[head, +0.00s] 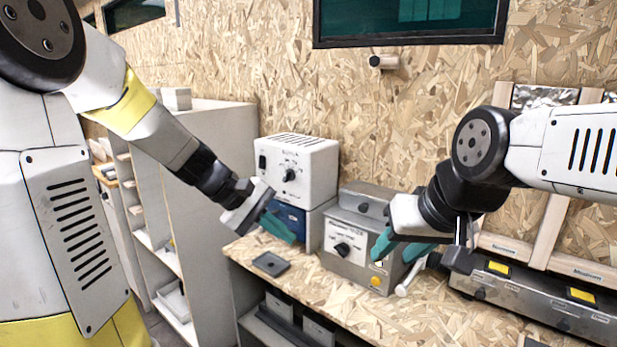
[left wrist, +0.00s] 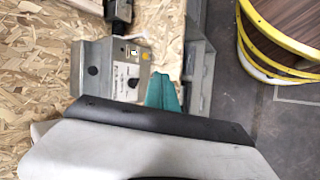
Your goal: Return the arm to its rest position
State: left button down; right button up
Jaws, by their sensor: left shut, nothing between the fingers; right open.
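My left arm comes in from the left in the head view. Its gripper (head: 280,228) has teal fingers that are shut and empty, in front of the white box and blue unit at the back left of the bench. In the left wrist view the shut teal fingers (left wrist: 163,92) show above the grey and black gripper body. My right gripper (head: 405,247), also with teal fingers, is open. It hangs in front of the right side of the grey metal device (head: 350,240), close to a white-handled item (head: 409,280).
The chipboard bench (head: 330,300) carries a white box with a knob (head: 298,170), a blue unit (head: 290,218), a small dark tray (head: 271,264) and a long metal unit with yellow labels (head: 540,300). Shelving (head: 205,190) stands left. A yellow-rimmed round object (left wrist: 280,40) stands on the floor.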

pick_arm(q)
jog(key=s+a+r+m+t+y, duration=0.2)
jog(key=s+a+r+m+y, duration=0.1)
jog(key=s, duration=0.4)
jog(key=s+a+r+m+t+y, duration=0.2)
jog(key=s+a+m+y, duration=0.1)
jog(key=s+a, duration=0.3)
jog(key=shift+s+r+m, duration=0.4)
jog(key=shift+s+m, duration=0.4)
jog(key=shift+s, duration=0.1)
jog(key=shift+d, duration=0.1)
